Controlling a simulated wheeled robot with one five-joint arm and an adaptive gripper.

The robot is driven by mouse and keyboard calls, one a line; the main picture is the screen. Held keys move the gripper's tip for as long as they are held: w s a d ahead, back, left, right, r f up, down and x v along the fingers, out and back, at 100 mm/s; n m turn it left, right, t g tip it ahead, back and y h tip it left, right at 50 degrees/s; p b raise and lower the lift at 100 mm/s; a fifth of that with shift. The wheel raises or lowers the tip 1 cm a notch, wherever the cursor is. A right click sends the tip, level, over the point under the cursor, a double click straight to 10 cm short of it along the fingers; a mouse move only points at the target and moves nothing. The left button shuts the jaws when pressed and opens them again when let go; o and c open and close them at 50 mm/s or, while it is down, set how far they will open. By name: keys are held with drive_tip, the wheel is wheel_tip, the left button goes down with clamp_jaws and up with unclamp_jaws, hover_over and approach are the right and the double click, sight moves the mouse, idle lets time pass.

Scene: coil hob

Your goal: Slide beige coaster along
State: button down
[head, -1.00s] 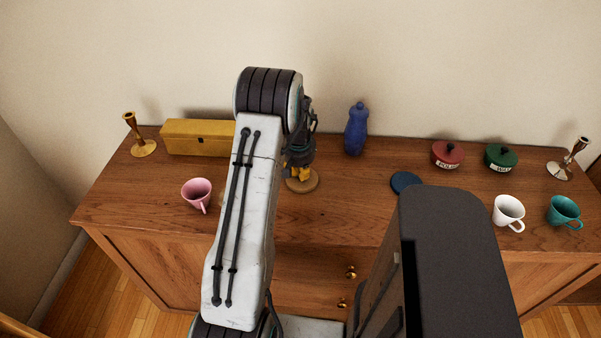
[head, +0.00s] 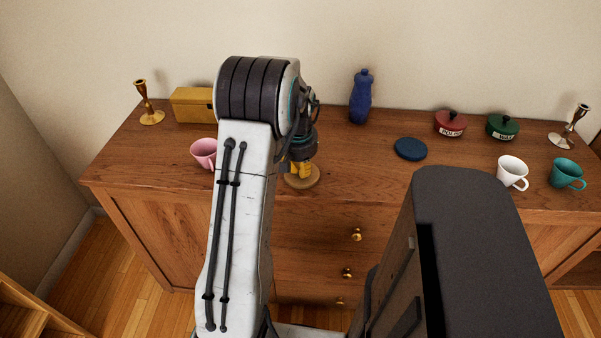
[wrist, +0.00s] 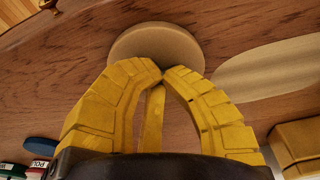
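The beige coaster (head: 312,179) lies flat on the wooden cabinet top near its front edge. In the wrist view the coaster (wrist: 155,42) is a round tan disc just beyond my fingertips. My gripper (head: 300,170) has yellow fingers pointing down at the coaster. In the wrist view the gripper (wrist: 163,74) has its fingertips together, with nothing visible between them. The tips overlap the coaster's near rim, seemingly on top of it; contact is not clear. My arm hides part of the cabinet top to the left.
A pale tan patch (wrist: 270,70) lies beside the coaster. The pink mug (head: 204,152) and yellow box (head: 192,105) are left. The blue coaster (head: 411,149), blue bottle (head: 361,98), two lidded pots and two mugs are right. Bare wood lies between the two coasters.

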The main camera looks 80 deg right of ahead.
drive_tip(key=shift+a, duration=0.1)
idle(0.3)
drive_tip(key=shift+r+p, duration=0.65)
drive_tip(key=shift+f, duration=0.15)
drive_tip(key=a+b, duration=0.2)
drive_tip(key=a, duration=0.9)
drive_tip(key=shift+s+a+b, duration=0.15)
drive_tip(key=shift+a+b, duration=0.25)
